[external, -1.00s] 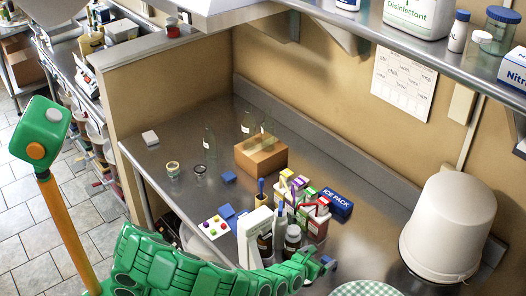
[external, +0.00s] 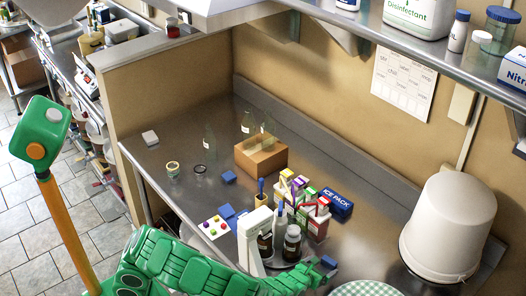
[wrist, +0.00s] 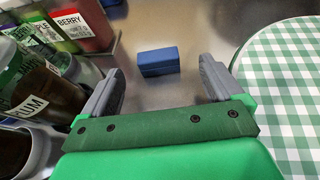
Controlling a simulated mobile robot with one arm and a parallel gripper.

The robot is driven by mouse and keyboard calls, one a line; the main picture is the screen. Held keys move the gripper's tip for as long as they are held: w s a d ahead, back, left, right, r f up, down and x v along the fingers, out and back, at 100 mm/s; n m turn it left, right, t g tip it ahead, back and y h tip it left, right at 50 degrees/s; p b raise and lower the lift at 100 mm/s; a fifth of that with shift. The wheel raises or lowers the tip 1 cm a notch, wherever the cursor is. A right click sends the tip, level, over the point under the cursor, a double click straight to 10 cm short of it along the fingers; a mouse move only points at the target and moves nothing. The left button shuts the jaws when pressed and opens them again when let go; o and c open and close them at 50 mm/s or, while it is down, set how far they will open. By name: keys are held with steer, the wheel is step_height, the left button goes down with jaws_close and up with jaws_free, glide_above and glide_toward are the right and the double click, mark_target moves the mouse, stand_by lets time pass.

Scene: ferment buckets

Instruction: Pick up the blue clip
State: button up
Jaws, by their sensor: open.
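The blue clip (wrist: 158,62) appears in the wrist view as a small blue block lying on the steel counter. It is ahead of my gripper (wrist: 161,66), between the lines of the two grey fingers. The fingers are spread wide, with nothing between them and no contact with the clip. In the external view a small blue piece (external: 328,262), apparently the same clip, sits at the counter's front, just past the end of my green arm. My fingers are hard to make out there.
Dark jars, one labelled PLUM (wrist: 40,95), crowd the left side in the wrist view. Labelled cartons (wrist: 85,25) stand behind them. A green checked round cloth (wrist: 285,85) lies close on the right. Bare counter surrounds the clip.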

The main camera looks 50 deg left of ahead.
mark_target(329, 261)
steer(key=x, duration=0.3)
steer(key=shift+w+a+f, duration=0.2)
steer(key=shift+w+a, duration=0.1)
steer(key=shift+a, duration=0.05)
steer(key=shift+w+f, duration=0.2)
steer(key=shift+w, duration=0.45)
steer(key=c, duration=1.1)
